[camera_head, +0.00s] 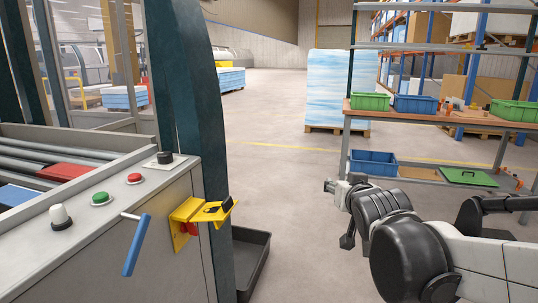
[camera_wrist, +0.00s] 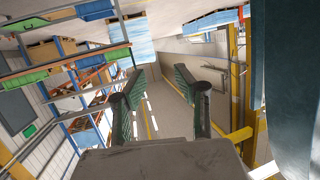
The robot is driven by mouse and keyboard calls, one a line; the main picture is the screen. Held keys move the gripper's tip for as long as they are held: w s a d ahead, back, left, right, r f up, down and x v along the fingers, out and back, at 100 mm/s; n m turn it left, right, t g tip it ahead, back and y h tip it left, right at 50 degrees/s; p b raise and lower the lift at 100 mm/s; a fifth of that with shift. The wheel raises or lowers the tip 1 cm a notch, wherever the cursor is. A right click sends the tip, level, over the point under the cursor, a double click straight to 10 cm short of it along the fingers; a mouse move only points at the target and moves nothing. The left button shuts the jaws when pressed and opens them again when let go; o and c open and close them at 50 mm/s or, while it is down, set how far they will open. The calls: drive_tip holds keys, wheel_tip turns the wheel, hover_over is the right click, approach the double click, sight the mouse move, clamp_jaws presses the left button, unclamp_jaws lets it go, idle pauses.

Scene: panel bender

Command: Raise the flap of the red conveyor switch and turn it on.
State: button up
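A yellow bracket-like housing (camera_head: 184,214) is fixed to the side of the grey console, near the dark green post. A yellow flap-like plate (camera_head: 213,213) with a black piece on it sticks out from the housing. A red part (camera_head: 191,228) shows beneath the plate; it looks like the switch, partly hidden, and I cannot tell its setting. My gripper (camera_head: 338,212) is well to the right of the housing, over open floor, apart from it. In the wrist view my gripper (camera_wrist: 158,72) has its two fingers spread with nothing between them.
The console top carries a red button (camera_head: 134,178), a green button (camera_head: 101,198), a white knob (camera_head: 60,216) and a black knob (camera_head: 165,157). A blue-handled crank (camera_head: 137,245) juts out left of the housing. A dark bin (camera_head: 262,262) stands below. A shelf table (camera_head: 432,119) stands behind my arm.

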drive_tip(key=s+d+f+g, duration=0.1)
drive_tip(key=s+f+g, duration=0.4)
drive_tip(key=s, duration=0.8)
drive_tip(key=s+d+f+g, duration=0.25)
drive_tip(key=s+f, duration=0.45)
drive_tip(key=s, duration=0.6)
wheel_tip(320, 180, up, 18)
drive_tip(key=a+p, duration=0.1)
drive_tip(key=p, duration=1.7)
drive_tip(key=shift+n, duration=0.4)
